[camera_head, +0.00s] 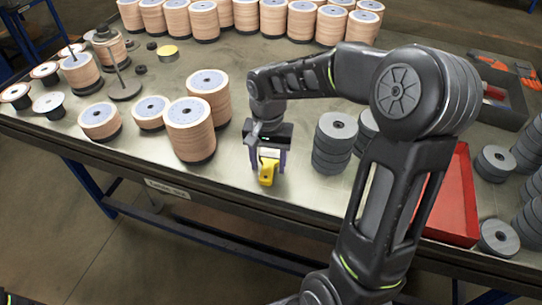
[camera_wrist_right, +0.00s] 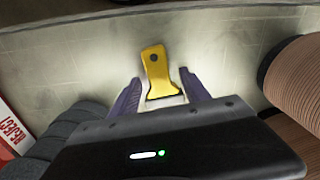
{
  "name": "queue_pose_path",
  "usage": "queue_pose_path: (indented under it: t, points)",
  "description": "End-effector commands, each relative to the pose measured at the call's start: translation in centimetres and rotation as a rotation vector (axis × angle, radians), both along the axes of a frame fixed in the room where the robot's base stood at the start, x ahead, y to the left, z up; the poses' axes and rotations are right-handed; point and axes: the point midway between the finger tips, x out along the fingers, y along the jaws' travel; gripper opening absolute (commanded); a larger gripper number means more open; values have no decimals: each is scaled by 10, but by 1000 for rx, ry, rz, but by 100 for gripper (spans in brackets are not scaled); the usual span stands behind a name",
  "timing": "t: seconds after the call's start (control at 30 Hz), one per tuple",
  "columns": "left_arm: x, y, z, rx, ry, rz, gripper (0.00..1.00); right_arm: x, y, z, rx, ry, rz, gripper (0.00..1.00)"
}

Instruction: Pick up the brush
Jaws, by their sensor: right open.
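The brush is a small tool with a yellow handle (camera_head: 267,173) and a pale end. It lies on the metal table near the front edge. In the right wrist view the brush (camera_wrist_right: 157,70) has its handle pointing away from my gripper and its pale end near the jaws. My right gripper (camera_head: 267,160) is over the brush with its purple fingers apart, one on each side of the pale end. The wrist view shows the same fingers (camera_wrist_right: 160,92) open around it, and I cannot tell whether they touch it. My left gripper is not in view.
Stacks of tan discs (camera_head: 190,130) stand left of the gripper, and grey disc stacks (camera_head: 335,143) stand close on its right. A red tray (camera_head: 455,205) lies further right, partly behind my arm. The table's front edge (camera_head: 200,196) is close to the brush.

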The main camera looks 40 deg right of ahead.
Motion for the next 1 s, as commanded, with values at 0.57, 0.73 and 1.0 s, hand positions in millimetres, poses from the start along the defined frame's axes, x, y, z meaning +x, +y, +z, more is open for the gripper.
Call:
queue_pose_path:
  t: [0.57, 0.73, 1.0]
  points:
    - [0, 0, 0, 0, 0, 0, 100, 0, 0, 0, 0, 0, 0, 20]
    - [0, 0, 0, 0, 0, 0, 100, 0, 0, 0, 0, 0, 0, 6]
    - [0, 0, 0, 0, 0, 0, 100, 0, 0, 0, 0, 0, 0, 0]
